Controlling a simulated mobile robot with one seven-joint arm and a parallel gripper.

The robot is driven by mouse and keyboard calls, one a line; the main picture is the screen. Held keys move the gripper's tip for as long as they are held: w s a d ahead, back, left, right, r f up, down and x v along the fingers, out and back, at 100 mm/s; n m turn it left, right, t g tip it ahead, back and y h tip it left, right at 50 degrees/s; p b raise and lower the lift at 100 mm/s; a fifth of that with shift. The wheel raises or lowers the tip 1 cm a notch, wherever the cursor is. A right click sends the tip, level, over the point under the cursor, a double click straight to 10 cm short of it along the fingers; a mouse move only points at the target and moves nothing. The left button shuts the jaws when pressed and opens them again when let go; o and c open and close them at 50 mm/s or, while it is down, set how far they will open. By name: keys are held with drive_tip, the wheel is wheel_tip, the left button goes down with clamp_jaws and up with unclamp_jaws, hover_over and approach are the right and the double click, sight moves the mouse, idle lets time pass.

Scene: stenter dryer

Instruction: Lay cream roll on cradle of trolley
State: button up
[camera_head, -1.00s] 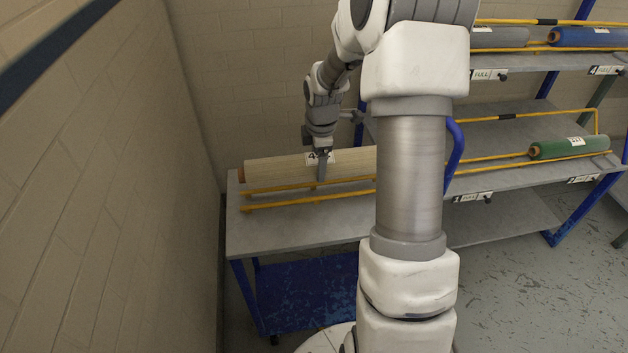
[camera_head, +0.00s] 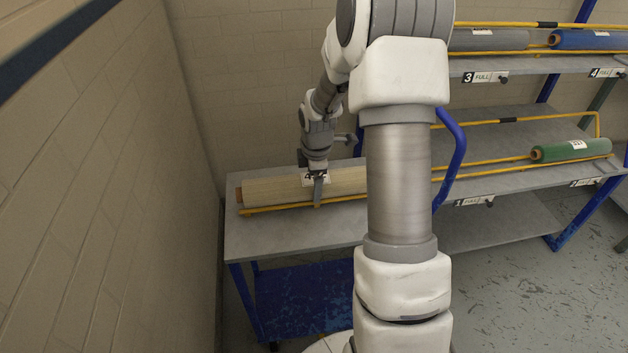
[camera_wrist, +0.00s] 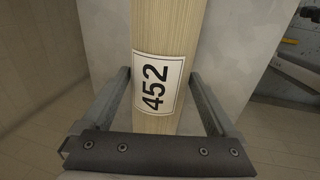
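The cream roll (camera_head: 270,187), with an orange-brown core end and a white "452" label, lies along the yellow rails of the cradle (camera_head: 262,210) on the grey-topped trolley (camera_head: 245,238). The roll covers the rear rail, and my arm hides its right end. It looks level and down at the rails, but firm contact is hard to tell. My gripper (camera_head: 317,190) points down over the roll's labelled part. In the wrist view the roll (camera_wrist: 165,30) runs between the two fingers of my gripper (camera_wrist: 160,75), whose tips sit against its sides.
A blue-framed rack (camera_head: 500,205) stands to the right, with a green roll (camera_head: 570,150) on its middle level and grey (camera_head: 490,40) and blue (camera_head: 590,40) rolls above. A blue handle (camera_head: 452,160) rises beside my arm. A brick wall (camera_head: 110,200) is close at left.

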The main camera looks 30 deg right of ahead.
drive_tip(key=shift+r, duration=0.1)
drive_tip(key=r+p, duration=0.1)
drive_tip(key=r, duration=0.3)
drive_tip(key=s+r+p, duration=0.1)
drive_tip(key=r, duration=0.3)
drive_tip(key=s+r, duration=0.1)
drive_tip(key=r, duration=0.3)
drive_tip(key=shift+s+a+p, duration=0.15)
drive_tip(key=shift+a+p, duration=0.2)
drive_tip(key=shift+p, duration=0.05)
drive_tip(key=s+a+r+m+t+p, duration=0.1)
drive_tip(key=s+a+r+m+p, duration=0.1)
drive_tip(key=s+a+r+m, duration=0.2)
drive_tip(key=s+a+r+m+t+p, duration=0.1)
drive_tip(key=s+a+r+m+p, duration=0.2)
drive_tip(key=s+r, duration=0.7)
drive_tip(key=s+a+r+m+t+p, duration=0.1)
drive_tip(key=s+a+r+m+p, duration=0.2)
drive_tip(key=s+a+r+m, duration=0.2)
drive_tip(key=shift+s+a+r+m, duration=0.2)
drive_tip(key=shift+s+r+m, duration=0.2)
drive_tip(key=shift+s+r, duration=0.45)
drive_tip(key=shift+s+a+r+m, duration=0.2)
drive_tip(key=shift+s+r+m, duration=0.3)
drive_tip(key=shift+r, duration=0.55)
drive_tip(key=shift+s+a+r+m+y, duration=0.1)
drive_tip(key=shift+s+a+m+y, duration=0.2)
drive_tip(key=shift+s+a+m, duration=0.15)
drive_tip(key=shift+c, duration=0.2)
